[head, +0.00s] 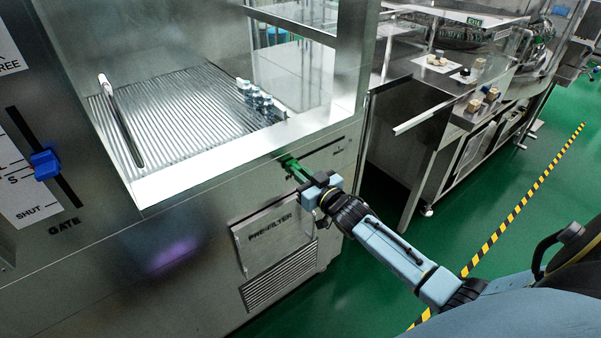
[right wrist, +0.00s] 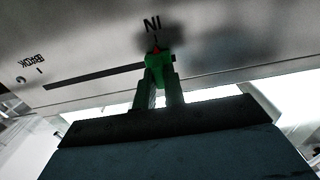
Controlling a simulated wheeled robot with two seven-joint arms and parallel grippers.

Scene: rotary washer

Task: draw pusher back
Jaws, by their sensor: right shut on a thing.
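The green pusher handle (head: 289,163) sits at the left end of a dark slot on the front of the steel machine. In the right wrist view the green handle (right wrist: 157,66) stands just below the "IN" label, and the slot runs left toward a "BACK" label. My right gripper (head: 299,174) reaches it from the lower right. In the right wrist view my right gripper's fingers (right wrist: 158,88) are shut on the handle. My left gripper is not in view.
Several small capped vials (head: 258,97) stand on the ribbed chamber floor (head: 185,100). A blue gate knob (head: 45,165) is on the left panel. A steel bench (head: 440,95) stands right, with green floor between.

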